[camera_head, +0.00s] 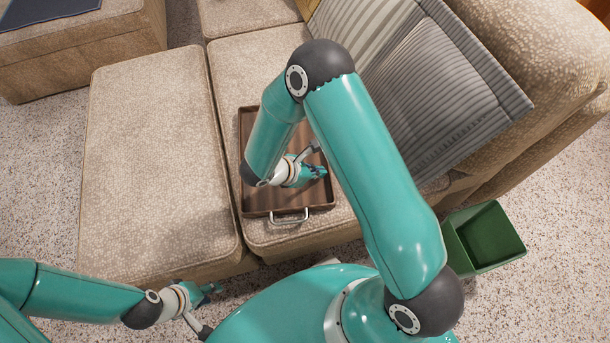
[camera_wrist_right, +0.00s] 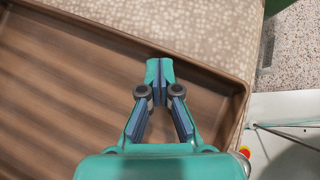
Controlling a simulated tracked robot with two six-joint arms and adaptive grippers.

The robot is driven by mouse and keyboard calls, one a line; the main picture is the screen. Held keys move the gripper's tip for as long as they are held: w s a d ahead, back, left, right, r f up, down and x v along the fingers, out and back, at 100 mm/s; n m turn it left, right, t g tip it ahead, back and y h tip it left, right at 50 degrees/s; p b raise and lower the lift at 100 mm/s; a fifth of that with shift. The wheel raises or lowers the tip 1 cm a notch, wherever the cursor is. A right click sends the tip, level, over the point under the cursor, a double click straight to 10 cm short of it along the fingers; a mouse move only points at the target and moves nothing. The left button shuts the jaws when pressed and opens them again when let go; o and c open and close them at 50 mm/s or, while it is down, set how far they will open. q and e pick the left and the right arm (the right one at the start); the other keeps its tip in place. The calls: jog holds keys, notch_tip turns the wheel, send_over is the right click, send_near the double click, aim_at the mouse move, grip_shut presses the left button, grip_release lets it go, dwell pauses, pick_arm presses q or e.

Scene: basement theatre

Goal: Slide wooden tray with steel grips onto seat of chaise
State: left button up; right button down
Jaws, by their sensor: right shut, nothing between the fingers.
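The dark wooden tray (camera_head: 256,205) lies on the beige seat (camera_head: 240,70) of the chaise. One steel grip (camera_head: 289,217) shows at its near edge; my right arm hides part of the tray. In the right wrist view the tray (camera_wrist_right: 60,90) is empty where visible. My right gripper (camera_head: 322,171) is over the tray near its right side. Its fingertips (camera_wrist_right: 159,70) are shut together with nothing between them, close to the tray's side wall. My left gripper (camera_head: 213,290) is low in front of the chaise, away from the tray; its finger opening is too small to judge.
A striped grey cushion (camera_head: 440,80) leans against the backrest right of the tray. Another beige cushion section (camera_head: 155,160) lies to the left, with its top clear. A green bin (camera_head: 485,238) stands on the speckled floor at right.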

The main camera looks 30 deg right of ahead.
jog(key=shift+d, duration=0.4)
jog(key=d+b, duration=0.3)
jog(key=d, duration=0.5)
jog(key=shift+s+f, duration=0.1)
jog(key=shift+s, duration=0.05)
jog(key=shift+d, duration=0.2)
jog(key=shift+a, duration=0.15)
